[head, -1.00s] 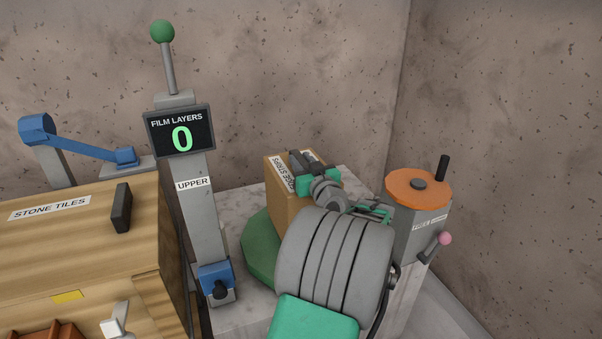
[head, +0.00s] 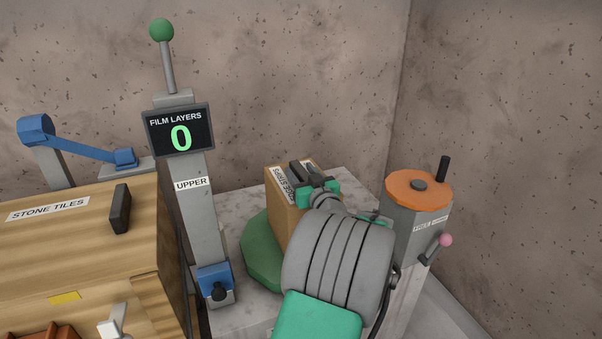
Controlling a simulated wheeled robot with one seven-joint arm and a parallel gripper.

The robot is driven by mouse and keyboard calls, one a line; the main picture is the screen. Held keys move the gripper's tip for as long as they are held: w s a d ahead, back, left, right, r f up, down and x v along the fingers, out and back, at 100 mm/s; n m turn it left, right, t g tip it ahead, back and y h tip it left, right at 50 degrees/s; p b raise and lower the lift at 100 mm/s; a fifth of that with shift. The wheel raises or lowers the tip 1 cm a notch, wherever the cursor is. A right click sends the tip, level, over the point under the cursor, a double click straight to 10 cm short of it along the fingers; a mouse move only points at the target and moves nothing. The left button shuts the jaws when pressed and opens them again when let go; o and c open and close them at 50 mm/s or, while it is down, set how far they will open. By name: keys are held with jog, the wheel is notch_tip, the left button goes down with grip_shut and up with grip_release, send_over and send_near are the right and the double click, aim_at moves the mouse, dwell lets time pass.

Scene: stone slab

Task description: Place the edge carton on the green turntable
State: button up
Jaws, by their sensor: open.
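The edge carton (head: 286,215) is a brown box with a white label reading in part "STRIPS". It stands upright on the green turntable (head: 262,258), which shows at its left side; my arm hides the rest of both. My gripper (head: 309,174) is at the top of the carton, with its dark fingers around or just above a dark piece there. The jaws are open. I cannot tell whether they touch the carton.
A grey column (head: 200,207) with a "FILM LAYERS 0" display (head: 180,131) stands left of the turntable. A wooden "STONE TILES" crate (head: 75,250) fills the left. An orange-topped unit (head: 419,190) with a pink-knobbed crank stands close on the right.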

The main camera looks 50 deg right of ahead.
jog(key=shift+r+p, duration=0.35)
jog(key=shift+p, duration=0.05)
jog(key=v, duration=1.2)
jog(key=shift+f+b, duration=0.3)
jog(key=shift+b, duration=0.1)
